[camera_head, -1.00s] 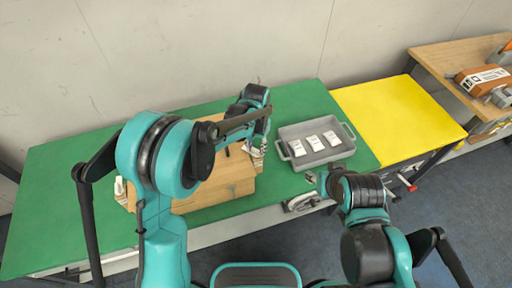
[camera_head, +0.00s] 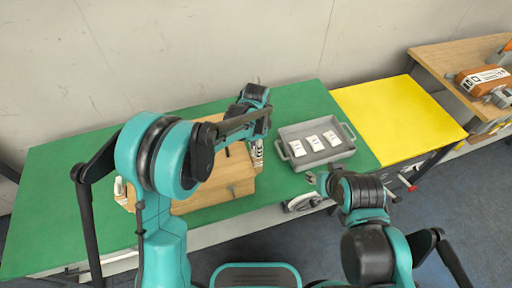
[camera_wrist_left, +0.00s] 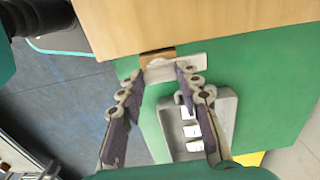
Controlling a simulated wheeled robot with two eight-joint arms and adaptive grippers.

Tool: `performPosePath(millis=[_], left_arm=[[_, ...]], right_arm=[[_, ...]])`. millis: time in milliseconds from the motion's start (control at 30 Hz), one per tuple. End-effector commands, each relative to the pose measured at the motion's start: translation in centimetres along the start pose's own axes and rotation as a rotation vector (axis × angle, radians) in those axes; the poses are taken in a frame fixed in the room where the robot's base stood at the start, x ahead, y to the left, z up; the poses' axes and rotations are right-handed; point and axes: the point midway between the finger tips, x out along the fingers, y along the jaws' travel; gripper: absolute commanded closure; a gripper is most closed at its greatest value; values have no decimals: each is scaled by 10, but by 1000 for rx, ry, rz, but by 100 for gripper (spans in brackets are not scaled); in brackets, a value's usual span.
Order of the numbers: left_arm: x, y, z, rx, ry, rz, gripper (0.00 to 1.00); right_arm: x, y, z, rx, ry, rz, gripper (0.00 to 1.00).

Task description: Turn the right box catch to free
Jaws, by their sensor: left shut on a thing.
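The wooden box (camera_head: 235,190) stands on the green table, partly hidden behind my left arm. Its right catch (camera_wrist_left: 190,62) is a pale bar at the box's edge in the left wrist view, with a small brown block (camera_wrist_left: 156,55) beside it. My left gripper (camera_wrist_left: 160,72) is shut on the right catch, with its fingertips at the bar; it shows at the box's right side in the head view (camera_head: 256,152). My right gripper (camera_head: 312,179) is small in the head view, in front of the grey tray, and its jaw state is unclear.
A grey tray (camera_head: 284,149) with white labelled packets (camera_head: 314,142) stands right of the box. A yellow surface (camera_head: 395,115) lies farther right, then a wooden bench (camera_head: 440,58) with an orange-brown item (camera_head: 483,80). The back left of the green table (camera_head: 60,200) is clear.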

Motion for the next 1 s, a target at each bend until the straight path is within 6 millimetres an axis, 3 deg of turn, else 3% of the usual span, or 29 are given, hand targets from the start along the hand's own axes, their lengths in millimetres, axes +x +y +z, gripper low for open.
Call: performPosePath(millis=[533,567,633,1000], left_arm=[[0,0,0,25,0,-1,95],[0,0,0,24,0,-1,61],[0,0,0,24,0,-1,45],[-5,0,0,23,0,0,45]], right_arm=[[0,0,0,0,0,0,60],[0,0,0,0,0,0,60],[0,0,0,0,0,0,60],[0,0,0,0,0,0,60]])
